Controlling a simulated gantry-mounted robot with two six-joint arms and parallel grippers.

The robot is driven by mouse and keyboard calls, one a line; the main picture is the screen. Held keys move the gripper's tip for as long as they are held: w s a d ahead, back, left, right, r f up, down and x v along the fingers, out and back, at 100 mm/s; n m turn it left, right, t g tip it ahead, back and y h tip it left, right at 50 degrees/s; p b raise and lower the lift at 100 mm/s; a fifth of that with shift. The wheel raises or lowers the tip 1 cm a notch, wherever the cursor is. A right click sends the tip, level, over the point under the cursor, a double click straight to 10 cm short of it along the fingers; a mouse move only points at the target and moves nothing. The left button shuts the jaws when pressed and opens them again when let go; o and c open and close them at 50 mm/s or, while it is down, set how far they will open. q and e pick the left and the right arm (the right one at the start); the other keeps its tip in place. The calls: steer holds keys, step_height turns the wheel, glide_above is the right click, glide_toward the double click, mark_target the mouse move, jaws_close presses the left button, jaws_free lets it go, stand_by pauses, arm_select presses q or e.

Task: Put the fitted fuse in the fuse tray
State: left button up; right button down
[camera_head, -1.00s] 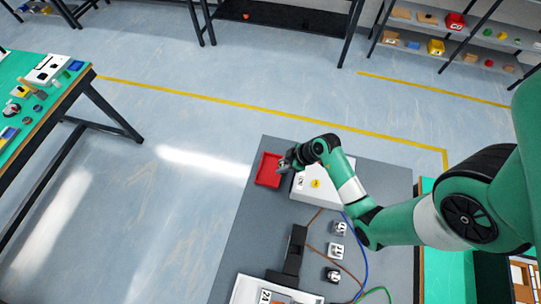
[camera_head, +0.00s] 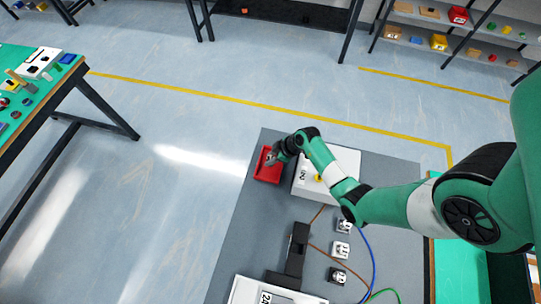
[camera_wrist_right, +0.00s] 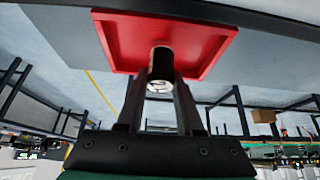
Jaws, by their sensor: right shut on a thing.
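The red fuse tray (camera_head: 268,170) sits at the upper left of the grey worktop in the head view. It also shows at the top of the right wrist view (camera_wrist_right: 202,42). My right gripper (camera_head: 273,158) is over the tray. In the right wrist view its two fingers (camera_wrist_right: 160,90) are shut on a small dark cylindrical fuse with a pale end (camera_wrist_right: 160,64). The fuse lies in front of the tray in that view; whether it touches the tray floor I cannot tell. My left gripper is not in view.
A white box (camera_head: 335,163) labelled 2 stands right of the tray. Several small numbered blocks (camera_head: 340,249), coloured wires and a black part (camera_head: 297,250) lie nearer the front. A green-topped table (camera_head: 45,97) stands at the left, with open floor between.

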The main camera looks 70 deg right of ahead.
steer(key=shift+f, duration=0.15)
steer(key=c, duration=0.5)
jaws_free()
steer(key=shift+c, duration=0.2)
steer(key=p+v, duration=0.5)
steer(key=v, duration=0.7)
steer(key=shift+r, duration=0.2)
